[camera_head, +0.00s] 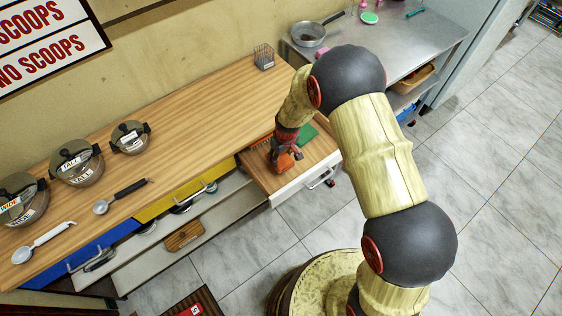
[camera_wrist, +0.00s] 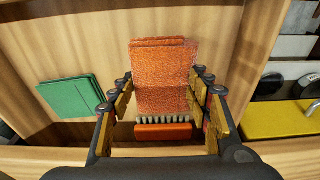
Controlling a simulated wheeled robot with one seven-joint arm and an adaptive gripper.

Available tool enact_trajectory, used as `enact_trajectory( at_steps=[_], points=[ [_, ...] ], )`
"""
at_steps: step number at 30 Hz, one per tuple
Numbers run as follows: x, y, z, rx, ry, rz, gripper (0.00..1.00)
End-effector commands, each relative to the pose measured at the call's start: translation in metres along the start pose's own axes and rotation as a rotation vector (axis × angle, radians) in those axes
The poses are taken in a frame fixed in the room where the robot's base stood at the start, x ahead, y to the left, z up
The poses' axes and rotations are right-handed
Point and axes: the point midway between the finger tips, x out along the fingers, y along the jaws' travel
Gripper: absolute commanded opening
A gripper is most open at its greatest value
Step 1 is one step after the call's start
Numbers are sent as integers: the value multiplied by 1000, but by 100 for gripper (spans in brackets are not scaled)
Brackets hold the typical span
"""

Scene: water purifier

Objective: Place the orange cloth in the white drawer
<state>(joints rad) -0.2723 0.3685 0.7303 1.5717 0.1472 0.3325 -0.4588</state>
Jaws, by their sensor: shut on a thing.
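The orange cloth (camera_wrist: 163,80) is flat and folded, between the fingers of my gripper (camera_wrist: 163,100) in the wrist view. My gripper is shut on it. In the head view, my gripper (camera_head: 284,153) is over the pulled-out drawer with the white front (camera_head: 305,185), and the orange cloth shows at its tip. The drawer has a wooden interior, and its wooden rim (camera_wrist: 50,155) crosses the lower wrist view. I cannot tell whether the cloth touches the drawer floor.
A green cloth (camera_wrist: 70,97) lies in the drawer, left of my gripper in the wrist view. An orange bar with grey bristles (camera_wrist: 163,131) shows below the orange cloth. Yellow (camera_head: 170,201) and blue (camera_head: 85,258) drawers stand left. The wooden counter (camera_head: 200,120) holds pots and scoops.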

Motion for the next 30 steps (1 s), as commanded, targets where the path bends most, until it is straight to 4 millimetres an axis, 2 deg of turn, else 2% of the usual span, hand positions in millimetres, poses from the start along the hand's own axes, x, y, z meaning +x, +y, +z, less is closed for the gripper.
enact_trajectory(
  at_steps=[5,12,23,24,30],
  points=[
    [10,4,-4,0,0,0,21],
    [40,4,0,-1,0,0,21],
    [42,4,0,0,0,0,21],
    [43,4,1,0,0,0,49],
    [42,4,1,0,0,0,60]
  ],
)
